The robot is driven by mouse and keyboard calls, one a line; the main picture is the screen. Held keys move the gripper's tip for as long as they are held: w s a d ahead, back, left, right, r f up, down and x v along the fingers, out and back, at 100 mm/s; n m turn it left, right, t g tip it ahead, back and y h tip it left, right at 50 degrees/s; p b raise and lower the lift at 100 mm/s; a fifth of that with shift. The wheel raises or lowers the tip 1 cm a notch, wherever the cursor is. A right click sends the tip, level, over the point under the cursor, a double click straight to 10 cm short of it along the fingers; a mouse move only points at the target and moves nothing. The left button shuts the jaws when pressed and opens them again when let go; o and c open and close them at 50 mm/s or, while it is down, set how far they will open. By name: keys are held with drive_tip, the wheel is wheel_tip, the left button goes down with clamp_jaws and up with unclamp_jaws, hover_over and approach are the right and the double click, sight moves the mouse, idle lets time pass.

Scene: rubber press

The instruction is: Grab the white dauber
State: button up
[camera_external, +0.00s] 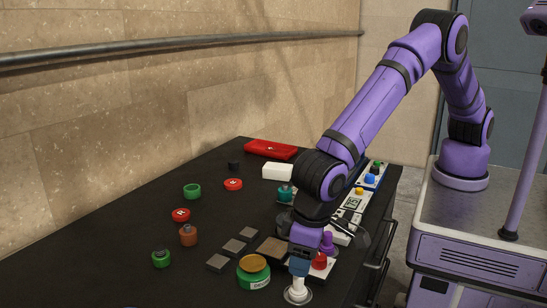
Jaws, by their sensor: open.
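The white dauber (299,290) stands upright on the dark table near its front edge, at the bottom of the view. It has a white stem and a round, pale base. My gripper (299,273) points straight down over it, with its end at the top of the dauber. The gripper is open. The fingers are small here and partly hidden, and I cannot tell whether they touch the dauber.
A red dauber (320,261) and a purple dauber (327,242) stand close behind, to the right. A green jar (254,279) with a gold top stands to the left. Dark square blocks (234,246) lie farther left. A control panel (352,203) lies along the right edge.

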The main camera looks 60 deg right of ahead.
sight(298, 278)
drive_tip(key=f, duration=0.4)
drive_tip(key=w+f, duration=0.1)
drive_tip(key=f, duration=0.1)
drive_tip(key=shift+d+f, duration=0.2)
drive_tip(key=shift+f, duration=0.05)
clamp_jaws()
